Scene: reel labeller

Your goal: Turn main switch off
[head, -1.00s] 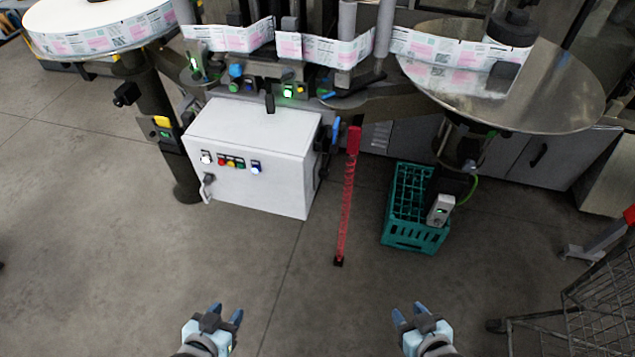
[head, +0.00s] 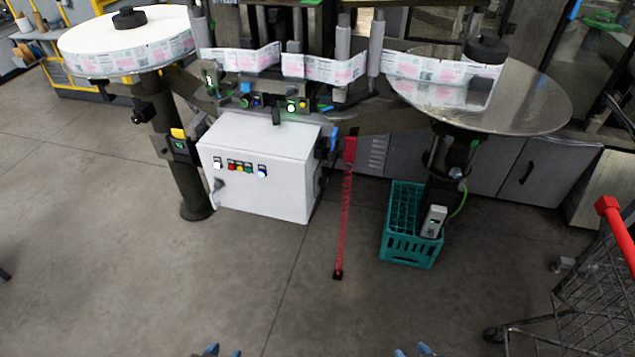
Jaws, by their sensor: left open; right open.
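The reel labeller's white control cabinet (head: 262,167) stands left of the middle. Its front panel carries a row of small coloured buttons (head: 240,167). A grey rotary handle (head: 218,186), which looks like the main switch, sits low at the left of that panel; its exact position is too small to read. My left gripper (head: 222,351) and my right gripper (head: 412,351) show only their fingertips at the bottom edge. Both are open and empty, well apart from the cabinet.
A shopping cart (head: 590,290) is at the lower right. A white reel (head: 125,45) is at the upper left. The floor before the cabinet is clear.

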